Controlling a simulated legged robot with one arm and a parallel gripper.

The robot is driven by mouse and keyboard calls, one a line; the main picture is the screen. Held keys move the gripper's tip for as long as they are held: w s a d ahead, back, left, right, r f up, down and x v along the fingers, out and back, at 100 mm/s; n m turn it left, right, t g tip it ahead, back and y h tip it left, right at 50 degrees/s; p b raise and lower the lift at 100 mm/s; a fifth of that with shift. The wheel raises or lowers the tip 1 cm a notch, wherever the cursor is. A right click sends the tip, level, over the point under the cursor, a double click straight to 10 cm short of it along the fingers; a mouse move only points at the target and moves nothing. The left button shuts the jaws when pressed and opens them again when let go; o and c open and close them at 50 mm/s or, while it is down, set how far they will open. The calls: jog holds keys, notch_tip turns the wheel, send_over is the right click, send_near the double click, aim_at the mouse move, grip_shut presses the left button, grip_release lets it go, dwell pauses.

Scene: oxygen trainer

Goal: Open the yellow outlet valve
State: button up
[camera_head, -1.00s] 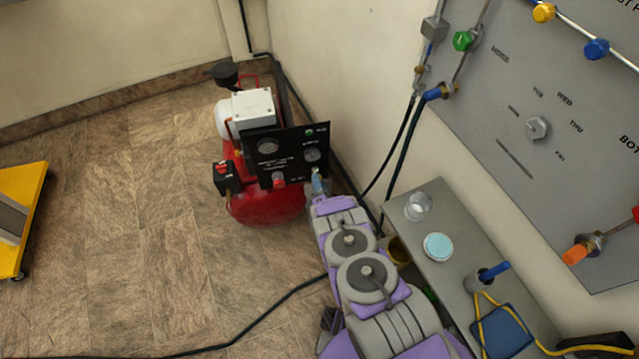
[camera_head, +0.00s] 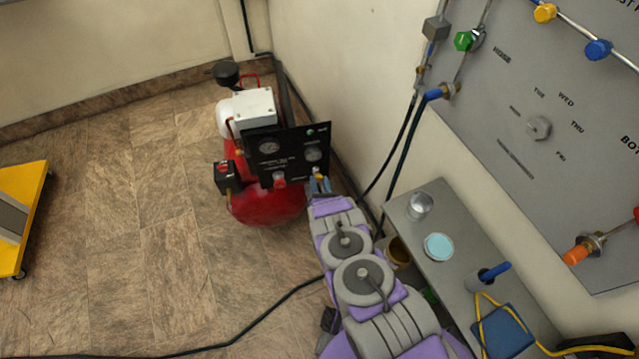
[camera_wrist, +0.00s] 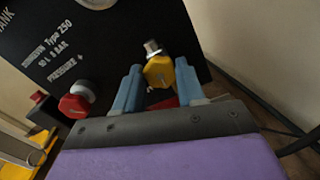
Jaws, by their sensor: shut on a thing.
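The yellow outlet valve (camera_wrist: 159,71) sits low on the black front panel of the compressor, below a metal fitting. In the wrist view it lies between the two light-blue fingers of my gripper (camera_wrist: 158,84), close against the right finger. My gripper is shut on the valve. In the head view my gripper (camera_head: 320,184) is at the lower right corner of the black panel (camera_head: 290,158), with a small bit of yellow between the fingers. How far the valve is turned cannot be told.
A red knob (camera_wrist: 74,106) is left of the valve on the same panel. The red compressor tank (camera_head: 268,207) stands below. A wall is close on the right, with a grey bench (camera_head: 462,290) beside my arm. A yellow cart (camera_head: 22,188) is far left. Open floor lies between.

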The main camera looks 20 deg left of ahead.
jog(key=shift+s+f+n, duration=0.15)
jog(key=shift+f+n, duration=0.1)
jog(key=shift+n, duration=0.25)
jog(key=o, duration=0.9)
jog(key=shift+a, duration=0.1)
jog(key=shift+o, duration=0.8)
jog(key=shift+r, duration=0.15)
jog(key=shift+d, duration=0.2)
